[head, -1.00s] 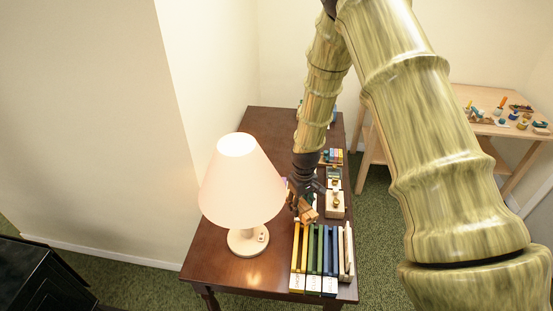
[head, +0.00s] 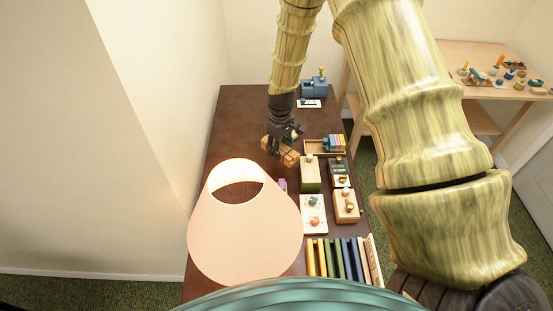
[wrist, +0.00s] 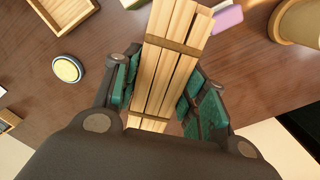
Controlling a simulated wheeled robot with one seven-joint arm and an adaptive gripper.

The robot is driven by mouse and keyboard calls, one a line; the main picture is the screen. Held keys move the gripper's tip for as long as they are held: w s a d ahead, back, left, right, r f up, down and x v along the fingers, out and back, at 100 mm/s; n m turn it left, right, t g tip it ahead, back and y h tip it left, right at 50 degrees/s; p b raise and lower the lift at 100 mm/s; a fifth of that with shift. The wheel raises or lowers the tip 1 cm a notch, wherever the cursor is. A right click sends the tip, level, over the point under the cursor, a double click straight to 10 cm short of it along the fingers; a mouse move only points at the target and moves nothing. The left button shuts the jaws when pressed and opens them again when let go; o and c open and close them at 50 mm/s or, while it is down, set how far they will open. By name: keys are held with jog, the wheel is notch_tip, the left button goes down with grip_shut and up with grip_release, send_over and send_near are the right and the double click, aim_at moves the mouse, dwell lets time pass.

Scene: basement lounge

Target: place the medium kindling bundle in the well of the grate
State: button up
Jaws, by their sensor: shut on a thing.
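My gripper (head: 284,138) is shut on a kindling bundle (head: 279,152) of pale sticks above the dark table. In the wrist view the bundle (wrist: 170,60) lies between the green finger pads of my gripper (wrist: 160,98). Two brown bands cross its sticks, and its sticks run up and out past the fingers. Whether it is the medium one I cannot tell, as no other bundle shows for comparison. I cannot make out a grate in either current view.
The dark wood table (head: 235,125) holds a lamp with a pale shade (head: 245,235), a row of books (head: 340,258), small boxes (head: 345,205), an open tray (head: 318,146) and a blue object (head: 315,88). A light wood table (head: 460,55) with small items stands right. The table's back left is clear.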

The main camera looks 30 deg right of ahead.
aim_at(280, 167)
jog(key=shift+s+f+p, duration=0.3)
jog(key=shift+s+f, duration=0.2)
jog(key=shift+f, duration=0.15)
jog(key=f, duration=0.1)
jog(key=w+f, duration=0.1)
jog(key=shift+w+f, duration=0.25)
jog(key=shift+f, duration=0.05)
jog(key=shift+s+f+p, duration=0.4)
jog(key=shift+f+p, duration=0.05)
jog(key=shift+f, duration=0.45)
jog(key=shift+w+f+p, duration=0.25)
jog(key=shift+f+p, duration=0.05)
jog(key=shift+f, duration=0.65)
jog(key=shift+s+r, duration=0.1)
jog(key=shift+s, duration=0.1)
